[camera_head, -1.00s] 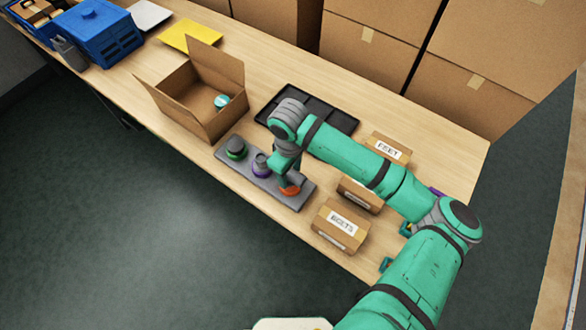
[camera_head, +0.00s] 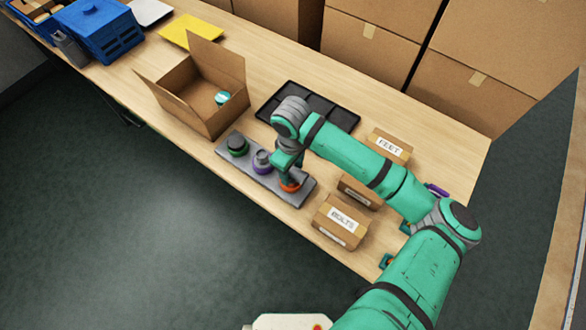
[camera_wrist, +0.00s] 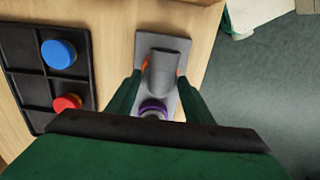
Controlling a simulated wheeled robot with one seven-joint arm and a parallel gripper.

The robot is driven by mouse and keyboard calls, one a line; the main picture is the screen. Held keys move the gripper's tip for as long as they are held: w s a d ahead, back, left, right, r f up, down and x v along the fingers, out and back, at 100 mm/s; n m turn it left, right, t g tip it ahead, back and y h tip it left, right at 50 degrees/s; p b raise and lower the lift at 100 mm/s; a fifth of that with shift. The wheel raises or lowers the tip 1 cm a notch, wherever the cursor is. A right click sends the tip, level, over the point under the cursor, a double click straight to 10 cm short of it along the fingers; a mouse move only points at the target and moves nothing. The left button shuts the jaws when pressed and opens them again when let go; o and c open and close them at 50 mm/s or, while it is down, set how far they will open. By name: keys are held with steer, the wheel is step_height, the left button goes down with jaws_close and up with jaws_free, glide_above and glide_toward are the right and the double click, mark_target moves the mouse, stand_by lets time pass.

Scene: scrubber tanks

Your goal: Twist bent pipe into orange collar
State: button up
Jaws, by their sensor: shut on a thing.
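The orange collar (camera_head: 289,187) sits at the right end of a grey base plate (camera_head: 301,200). In the wrist view only a sliver of the orange collar (camera_wrist: 145,63) shows behind the pipe. My gripper (camera_wrist: 162,82) points down over the collar and is shut on the grey bent pipe (camera_wrist: 163,72). The pipe stands at the collar; how deep it sits is hidden by the fingers and the pipe itself. In the head view my gripper (camera_head: 288,172) hides most of the pipe. A purple collar (camera_head: 262,162) and a green collar (camera_head: 237,146) stand on the same plate.
A black divided tray (camera_head: 318,107) lies behind the plate; in the wrist view it holds a blue cap (camera_wrist: 59,54) and a red cap (camera_wrist: 67,103). An open cardboard box (camera_head: 196,108) stands at left. A BOLTS box (camera_head: 341,221) and a FEET box (camera_head: 388,147) stand at right.

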steer(key=shift+f, duration=1.25)
stand_by(1.5)
stand_by(0.4)
steer(key=shift+m, duration=0.8)
steer(key=shift+m, duration=0.7)
steer(key=shift+m, duration=0.8)
